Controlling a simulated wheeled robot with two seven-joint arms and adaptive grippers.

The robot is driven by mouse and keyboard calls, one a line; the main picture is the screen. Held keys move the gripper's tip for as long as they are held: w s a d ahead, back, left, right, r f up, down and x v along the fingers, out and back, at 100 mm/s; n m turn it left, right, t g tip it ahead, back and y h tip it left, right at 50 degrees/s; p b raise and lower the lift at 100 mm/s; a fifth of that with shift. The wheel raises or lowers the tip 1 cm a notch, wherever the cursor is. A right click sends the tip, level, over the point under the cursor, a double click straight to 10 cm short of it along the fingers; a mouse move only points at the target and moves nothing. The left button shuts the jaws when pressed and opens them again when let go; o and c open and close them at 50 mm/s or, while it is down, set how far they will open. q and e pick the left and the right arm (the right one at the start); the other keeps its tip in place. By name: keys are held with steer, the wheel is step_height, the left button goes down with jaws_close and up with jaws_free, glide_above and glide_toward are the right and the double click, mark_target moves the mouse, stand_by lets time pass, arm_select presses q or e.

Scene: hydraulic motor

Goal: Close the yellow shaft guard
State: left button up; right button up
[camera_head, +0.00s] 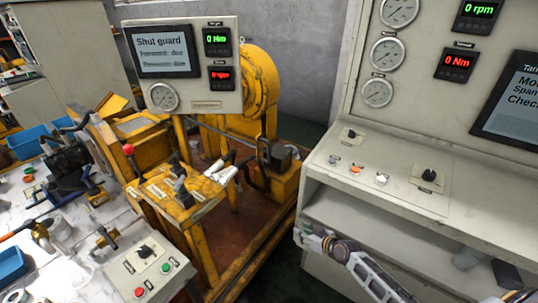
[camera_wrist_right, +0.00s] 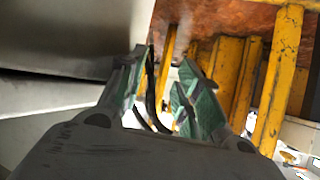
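Yellow metal parts stand behind the hanging display panel. A round yellow housing (camera_head: 262,85) shows at its right edge, and I cannot tell for sure which part is the shaft guard or how far open it stands. The display (camera_head: 163,52) reads "Shut guard". My right gripper (camera_head: 308,238) is in front of the cabinet at the lower right, apart from the yellow parts. In the right wrist view its green-padded fingers (camera_wrist_right: 162,66) are spread and hold nothing. A black curved bar or hose shows behind the gap. My left gripper is not in view.
A grey control cabinet (camera_head: 400,180) with knobs, buttons and gauges fills the right. A yellow stand (camera_head: 200,240) with levers and a button box (camera_head: 147,268) are on the left. A cluttered bench (camera_head: 80,240) lies far left. Reddish floor (camera_head: 225,225) shows between the frames.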

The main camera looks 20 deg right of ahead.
steer(key=w+a+r+n+t+y, duration=0.1)
steer(key=w+r+t+y, duration=0.1)
steer(key=r, duration=1.2)
steer(key=w+a+r+n+t+y, duration=0.1)
steer(key=w+r, duration=0.3)
steer(key=r, duration=1.1)
steer(key=shift+a+r+t+y, duration=0.3)
steer(key=shift+a+t+y, duration=0.4)
steer(key=shift+t, duration=0.2)
steer(key=shift+w, duration=0.1)
